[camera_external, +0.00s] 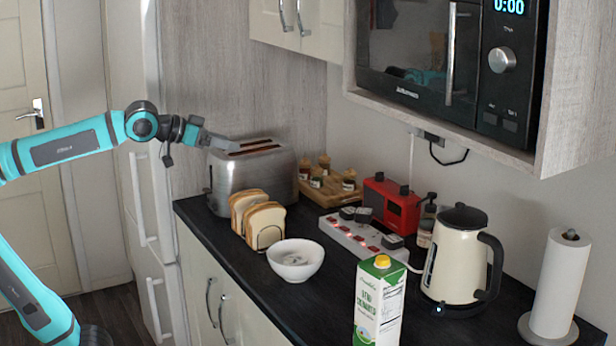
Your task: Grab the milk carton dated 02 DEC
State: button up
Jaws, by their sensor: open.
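A white and green milk carton (378,306) with a yellow cap stands upright at the front of the dark counter, cut off by the bottom edge of the picture. No date can be read on it at this size. My gripper (222,141) is open and empty, far to the left of the carton, in the air near the silver toaster (240,182). It overlaps the toaster's top left in this view, and I cannot tell whether they touch. No other milk carton is in view.
A white bowl (295,262) and a rack of bread slices (264,226) lie between toaster and carton. A power strip (358,236), red radio (391,203), cream kettle (456,262) and paper towel roll (560,285) stand behind or right of the carton. The microwave (420,45) hangs above.

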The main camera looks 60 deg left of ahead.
jog(key=w+d+r+g, duration=0.2)
jog(key=w+d+r, duration=0.15)
jog(key=d, duration=0.35)
jog(key=w+d+r+g, duration=0.2)
jog(key=w+d+r, duration=0.1)
jog(key=w+d, duration=0.3)
jog(key=n+g+y, duration=0.2)
jog(key=g+y, duration=0.1)
jog(key=g, duration=0.2)
send_over(374, 254)
jog(key=s, duration=0.5)
notch_tip(374, 254, down, 2)
jog(key=x, duration=1.6)
jog(key=shift+f, duration=0.4)
jog(key=shift+r, duration=0.1)
grip_shut()
